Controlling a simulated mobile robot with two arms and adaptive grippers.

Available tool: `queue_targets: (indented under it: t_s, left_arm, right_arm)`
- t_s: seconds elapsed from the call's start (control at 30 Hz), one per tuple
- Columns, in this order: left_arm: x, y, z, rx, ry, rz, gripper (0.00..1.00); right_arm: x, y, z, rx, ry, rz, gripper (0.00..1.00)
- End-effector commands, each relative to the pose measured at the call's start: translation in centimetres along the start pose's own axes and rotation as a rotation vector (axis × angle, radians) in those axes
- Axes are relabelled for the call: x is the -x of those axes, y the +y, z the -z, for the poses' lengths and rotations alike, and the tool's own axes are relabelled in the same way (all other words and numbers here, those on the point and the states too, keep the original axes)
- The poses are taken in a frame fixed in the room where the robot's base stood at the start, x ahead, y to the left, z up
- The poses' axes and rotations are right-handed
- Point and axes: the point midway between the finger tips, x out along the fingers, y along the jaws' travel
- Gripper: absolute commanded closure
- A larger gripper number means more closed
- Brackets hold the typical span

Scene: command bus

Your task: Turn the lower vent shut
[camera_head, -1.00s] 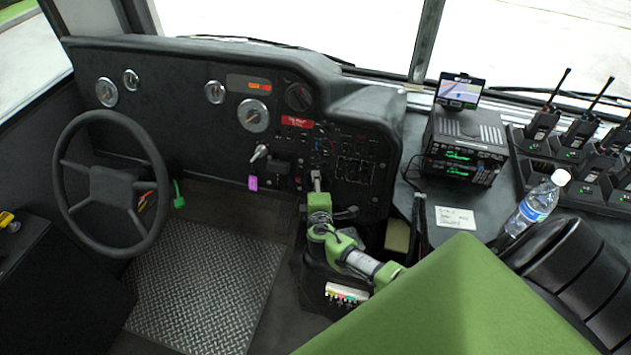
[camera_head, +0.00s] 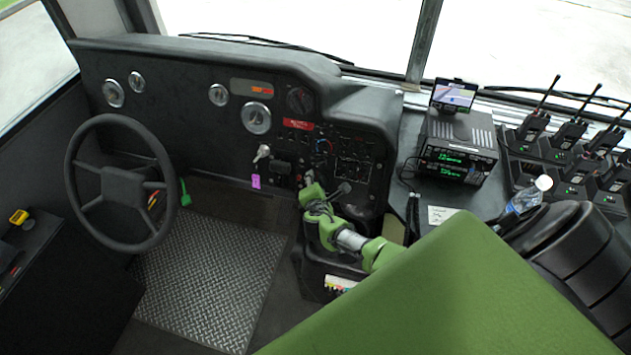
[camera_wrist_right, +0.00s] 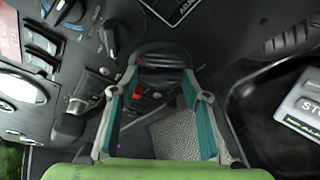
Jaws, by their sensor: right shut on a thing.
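The lower vent (camera_wrist_right: 163,56) is a round black slatted vent on the dark dashboard, seen at the top middle of the right wrist view. My right gripper (camera_wrist_right: 162,75) has its teal-padded fingers on either side of the vent and is shut on it. In the head view my right gripper (camera_head: 308,182) reaches the lower dashboard, right of the ignition key; there the vent is hidden behind it. How far the vent's slats are turned cannot be made out. My left gripper is not in view.
Knobs and switches (camera_wrist_right: 108,38) crowd the panel beside my fingers. The key with a purple tag (camera_head: 257,180) hangs to the left. The steering wheel (camera_head: 122,187) stands farther left. A radio stack (camera_head: 458,150), bottle (camera_head: 527,197) and handheld radios (camera_head: 568,135) fill the right console.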

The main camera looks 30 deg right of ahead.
Motion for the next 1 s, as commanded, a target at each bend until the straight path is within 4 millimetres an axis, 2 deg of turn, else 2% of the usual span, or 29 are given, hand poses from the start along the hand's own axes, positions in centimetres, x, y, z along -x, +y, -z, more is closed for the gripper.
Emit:
queue_targets:
  t_s: [0.33,0.37,0.4,0.43,0.8,1.0]
  left_arm:
    - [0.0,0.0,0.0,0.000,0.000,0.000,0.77]
    - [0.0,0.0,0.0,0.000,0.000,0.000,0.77]
    - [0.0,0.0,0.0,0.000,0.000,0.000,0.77]
    - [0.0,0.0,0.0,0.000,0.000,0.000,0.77]
    - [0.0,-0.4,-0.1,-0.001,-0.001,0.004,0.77]
    - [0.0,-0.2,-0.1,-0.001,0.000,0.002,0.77]
  right_arm:
    - [0.0,-0.1,0.0,0.008,-0.001,0.002,0.79]
    - [0.0,-0.1,0.0,0.008,-0.001,0.002,0.55]
    - [0.0,-0.1,0.0,0.008,-0.001,0.002,0.44]
    - [0.0,-0.1,0.0,0.007,-0.001,0.002,0.40]
    - [0.1,-0.1,0.0,0.005,0.000,0.001,0.40]
    - [1.4,-0.1,0.0,0.004,0.000,0.000,0.40]
